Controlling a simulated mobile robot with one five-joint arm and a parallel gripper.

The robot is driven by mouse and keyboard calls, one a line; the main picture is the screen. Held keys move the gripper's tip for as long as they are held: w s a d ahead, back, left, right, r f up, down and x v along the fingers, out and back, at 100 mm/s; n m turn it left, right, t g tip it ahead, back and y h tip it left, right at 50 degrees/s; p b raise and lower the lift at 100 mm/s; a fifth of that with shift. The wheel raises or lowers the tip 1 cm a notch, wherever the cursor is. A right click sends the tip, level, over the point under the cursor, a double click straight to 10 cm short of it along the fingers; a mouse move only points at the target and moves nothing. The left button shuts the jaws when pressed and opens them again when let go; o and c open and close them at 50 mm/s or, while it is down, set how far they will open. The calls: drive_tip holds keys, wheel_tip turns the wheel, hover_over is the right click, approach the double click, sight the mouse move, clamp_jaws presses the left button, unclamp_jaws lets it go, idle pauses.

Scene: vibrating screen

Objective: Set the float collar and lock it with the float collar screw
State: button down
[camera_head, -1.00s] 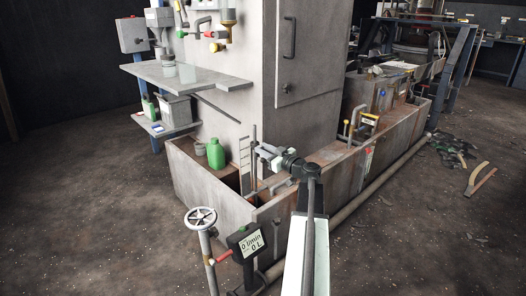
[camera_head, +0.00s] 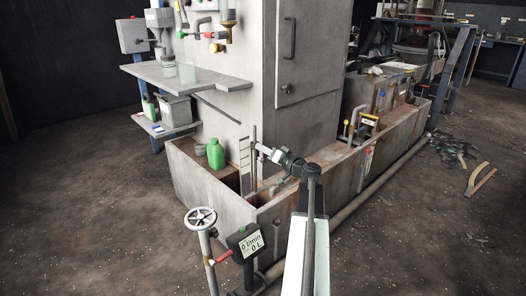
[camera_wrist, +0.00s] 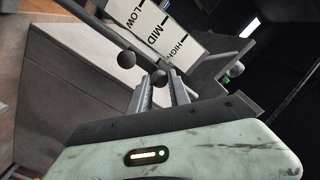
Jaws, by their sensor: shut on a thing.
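The white scale plate marked LOW, MID and HIGH (camera_wrist: 160,30) shows in the wrist view and as a pale upright strip (camera_head: 244,160) in the head view. A dark rod (camera_wrist: 92,18) runs in front of it. My gripper (camera_wrist: 160,80) is shut on a dark ball-ended piece (camera_wrist: 158,77), apparently the float collar screw. In the head view my gripper (camera_head: 262,148) is beside the upright rod at the tank corner. I cannot make out the collar clearly.
A green bottle (camera_head: 216,154) stands to the left. A handwheel (camera_head: 201,218) and a flow display (camera_head: 248,244) stand in front. The tall grey cabinet (camera_head: 306,110) rises behind.

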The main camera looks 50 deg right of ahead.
drive_tip(key=m, duration=0.6)
drive_tip(key=shift+w, duration=0.1)
drive_tip(key=m, duration=0.6)
drive_tip(key=shift+a+f, duration=0.1)
drive_tip(key=shift+f, duration=0.05)
drive_tip(key=shift+m, duration=0.3)
drive_tip(key=c, duration=1.2)
unclamp_jaws()
drive_tip(key=s, duration=0.7)
drive_tip(key=shift+s+a, duration=0.2)
drive_tip(key=shift+s, duration=0.2)
